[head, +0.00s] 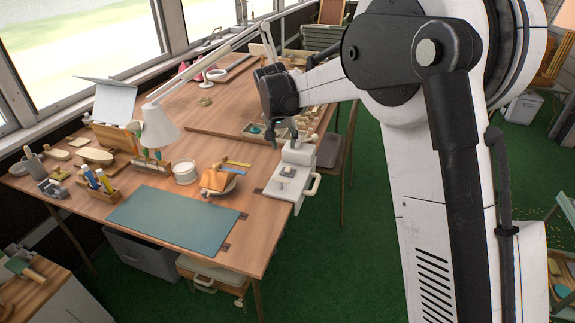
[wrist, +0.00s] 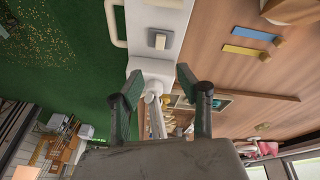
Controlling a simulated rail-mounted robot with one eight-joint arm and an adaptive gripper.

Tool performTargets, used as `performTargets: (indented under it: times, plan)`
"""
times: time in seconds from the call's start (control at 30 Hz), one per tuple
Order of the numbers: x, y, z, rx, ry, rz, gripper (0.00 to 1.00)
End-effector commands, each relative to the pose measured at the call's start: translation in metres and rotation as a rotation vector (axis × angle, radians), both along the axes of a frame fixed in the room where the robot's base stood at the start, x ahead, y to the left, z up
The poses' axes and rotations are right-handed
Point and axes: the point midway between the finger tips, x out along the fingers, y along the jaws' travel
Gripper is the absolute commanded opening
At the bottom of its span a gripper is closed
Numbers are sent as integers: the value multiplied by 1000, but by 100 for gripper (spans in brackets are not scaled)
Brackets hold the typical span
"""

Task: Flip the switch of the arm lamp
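The arm lamp's white shade (head: 158,127) hangs over the table at left, on a long jointed arm (head: 215,55). A white block (head: 290,180) at the table's right edge looks like the lamp's base. It carries a small grey switch (head: 288,171), which also shows in the wrist view (wrist: 160,41). My gripper (head: 283,135) is over the back end of this block. In the wrist view my gripper (wrist: 158,84) is open, its two dark fingers apart, with a white post (wrist: 152,92) showing between them. The switch lies beyond the fingertips, apart from them. I cannot tell which way it is set.
A teal mat (head: 175,220) lies on the wooden table (head: 245,255). Green floor lies beyond the edge.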

Motion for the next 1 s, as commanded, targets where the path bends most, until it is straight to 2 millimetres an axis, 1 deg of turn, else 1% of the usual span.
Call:
performTargets:
  times: [0.1,0.2,0.37,0.47,0.57,1.0]
  plan:
    - [-8,2,2,38,-59,-145,35]
    - [-11,3,3,62,-91,-223,35]
    - [-12,3,0,78,-111,-273,35]
    - [-9,2,-7,78,-111,-275,35]
    - [-4,0,-21,78,-111,-275,35]
    - [25,-11,-95,78,-110,-273,35]
